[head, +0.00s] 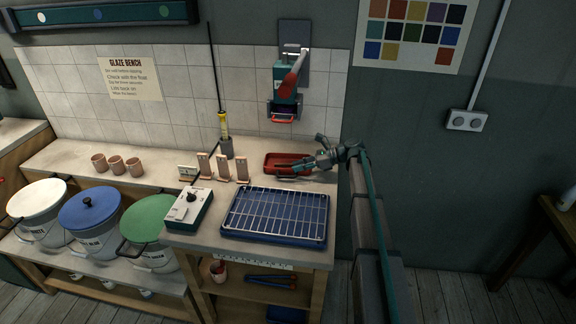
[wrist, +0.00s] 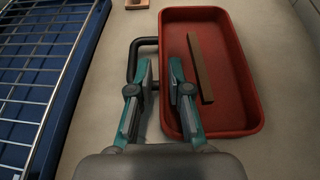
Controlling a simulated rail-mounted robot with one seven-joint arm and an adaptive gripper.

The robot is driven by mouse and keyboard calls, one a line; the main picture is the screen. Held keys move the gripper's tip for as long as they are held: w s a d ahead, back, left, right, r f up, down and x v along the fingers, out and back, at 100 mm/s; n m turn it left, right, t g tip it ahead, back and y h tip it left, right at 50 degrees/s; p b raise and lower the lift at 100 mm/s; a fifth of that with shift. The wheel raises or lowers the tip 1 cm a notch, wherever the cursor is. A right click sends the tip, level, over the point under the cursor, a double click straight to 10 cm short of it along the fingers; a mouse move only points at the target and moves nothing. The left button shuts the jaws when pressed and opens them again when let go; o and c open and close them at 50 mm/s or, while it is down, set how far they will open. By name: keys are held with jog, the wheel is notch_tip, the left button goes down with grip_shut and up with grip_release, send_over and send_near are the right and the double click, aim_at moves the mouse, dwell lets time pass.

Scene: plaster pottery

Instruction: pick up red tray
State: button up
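The red tray (head: 280,158) is shallow and rectangular and lies on the bench beneath the wall-mounted device. In the wrist view the red tray (wrist: 230,75) fills the right half, with a brown bar (wrist: 201,70) lying inside and a black handle (wrist: 134,60) at its left side. My gripper (wrist: 160,70) is open, one fingertip over the handle and the other over the tray's inside, with the left wall between them. I cannot tell whether the fingertips are below the rim. In the head view my gripper (head: 309,165) covers the tray's right part.
A blue tray with a wire rack (head: 275,214) stands in front. A grey control box (head: 189,207) and small upright tiles (head: 223,168) are to the left. A wall device with a red lever (head: 288,85) hangs above the red tray. Lidded buckets (head: 90,214) stand at far left.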

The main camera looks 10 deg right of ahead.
jog(key=shift+p+x, duration=0.3)
jog(key=shift+x, duration=1.2)
grip_shut()
jog(key=shift+r, duration=0.15)
